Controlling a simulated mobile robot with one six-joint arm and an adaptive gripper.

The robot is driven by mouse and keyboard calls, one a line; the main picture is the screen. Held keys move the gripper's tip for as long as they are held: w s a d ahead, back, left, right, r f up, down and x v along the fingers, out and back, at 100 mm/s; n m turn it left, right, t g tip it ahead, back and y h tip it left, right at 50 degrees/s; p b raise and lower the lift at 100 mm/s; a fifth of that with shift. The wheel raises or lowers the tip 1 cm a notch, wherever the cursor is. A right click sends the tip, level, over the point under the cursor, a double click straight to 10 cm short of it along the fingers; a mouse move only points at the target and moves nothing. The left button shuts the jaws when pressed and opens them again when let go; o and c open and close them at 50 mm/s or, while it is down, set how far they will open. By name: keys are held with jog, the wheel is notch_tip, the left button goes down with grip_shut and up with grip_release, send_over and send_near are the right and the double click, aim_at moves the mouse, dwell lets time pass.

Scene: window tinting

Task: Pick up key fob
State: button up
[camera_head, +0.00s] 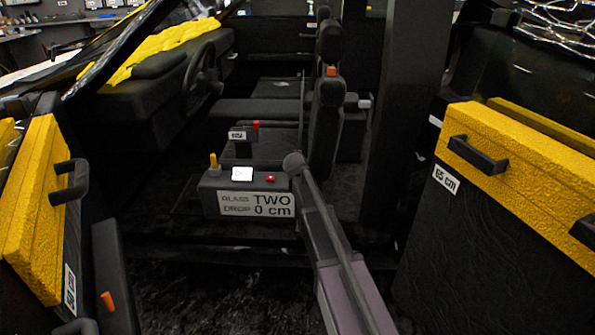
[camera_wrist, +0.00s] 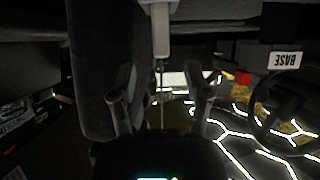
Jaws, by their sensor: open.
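I cannot make out a key fob for certain. On the centre console (camera_head: 210,190) in the head view lie a white flat piece (camera_head: 242,174), a small red piece (camera_head: 271,180) and an upright yellow piece (camera_head: 213,161). The red piece is small and dark-edged, and I cannot tell if it is the fob. My arm reaches into the car from the lower right and ends beside the console's right end. In the wrist view, my gripper (camera_wrist: 162,95) has its two fingers spread apart, with nothing seen held between them. Its fingertips are not clear in the head view.
The seat (camera_head: 327,115) stands just behind my arm's end. The steering wheel (camera_head: 203,75) is at the left. Open doors with yellow tops, left (camera_head: 35,210) and right (camera_head: 530,155), flank the opening. A dark pillar (camera_head: 395,110) rises to the right.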

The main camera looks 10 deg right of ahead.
jog(key=shift+w, duration=0.15)
jog(key=shift+b+x, duration=1.3)
jog(key=shift+x, duration=1.25)
jog(key=shift+a+f, duration=0.1)
grip_shut()
